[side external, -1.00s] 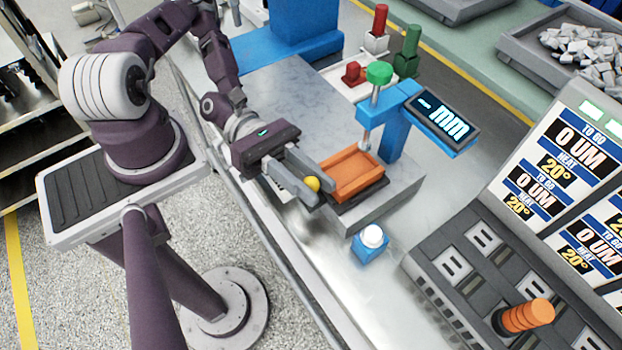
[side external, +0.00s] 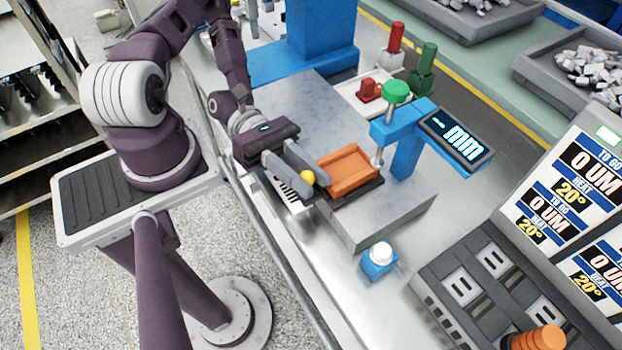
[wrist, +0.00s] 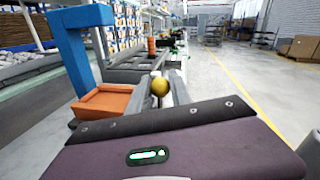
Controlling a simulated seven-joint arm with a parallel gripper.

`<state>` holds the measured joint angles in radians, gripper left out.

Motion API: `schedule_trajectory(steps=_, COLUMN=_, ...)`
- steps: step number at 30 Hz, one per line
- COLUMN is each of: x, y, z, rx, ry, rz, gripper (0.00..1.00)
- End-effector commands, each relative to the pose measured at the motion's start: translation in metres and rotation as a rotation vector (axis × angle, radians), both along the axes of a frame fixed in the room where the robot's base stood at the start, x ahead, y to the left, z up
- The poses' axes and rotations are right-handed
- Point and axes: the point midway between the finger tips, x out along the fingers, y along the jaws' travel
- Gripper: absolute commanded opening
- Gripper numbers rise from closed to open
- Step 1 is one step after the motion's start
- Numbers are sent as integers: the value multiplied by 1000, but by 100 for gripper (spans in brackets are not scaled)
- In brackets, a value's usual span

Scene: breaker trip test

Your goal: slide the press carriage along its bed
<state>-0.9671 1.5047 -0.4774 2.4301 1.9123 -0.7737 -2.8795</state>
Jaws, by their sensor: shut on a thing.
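The press carriage is an orange open tray (side external: 347,172) on a dark plate, lying on the grey slab bed (side external: 400,212). A yellow ball knob (side external: 307,177) is at its near left side; it also shows in the wrist view (wrist: 160,87). My gripper (side external: 314,185) is shut on this knob, one finger on each side. The tray also shows in the wrist view (wrist: 103,101), left of my fingers. The knob's stem and its joint to the carriage are hidden by my fingers.
A blue post with an "mm" display (side external: 457,137) and a green-topped plunger (side external: 397,91) stands just right of the tray. A blue box with a white button (side external: 379,257) sits in front of the slab. The slab's left part (side external: 310,110) is clear.

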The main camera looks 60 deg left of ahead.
Motion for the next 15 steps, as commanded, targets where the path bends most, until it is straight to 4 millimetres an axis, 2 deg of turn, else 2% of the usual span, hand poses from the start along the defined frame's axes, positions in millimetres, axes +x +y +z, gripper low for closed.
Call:
schedule_trajectory(steps=1, x=1, y=0, z=-1, rx=4, ry=2, rz=3, gripper=0)
schedule_trajectory(steps=2, x=1, y=0, z=-1, rx=4, ry=2, rz=3, gripper=27)
schedule_trajectory(steps=3, x=1, y=0, z=-1, rx=4, ry=2, rz=2, gripper=34)
schedule_trajectory(steps=15, x=0, y=0, z=0, rx=1, ry=1, rz=1, gripper=34)
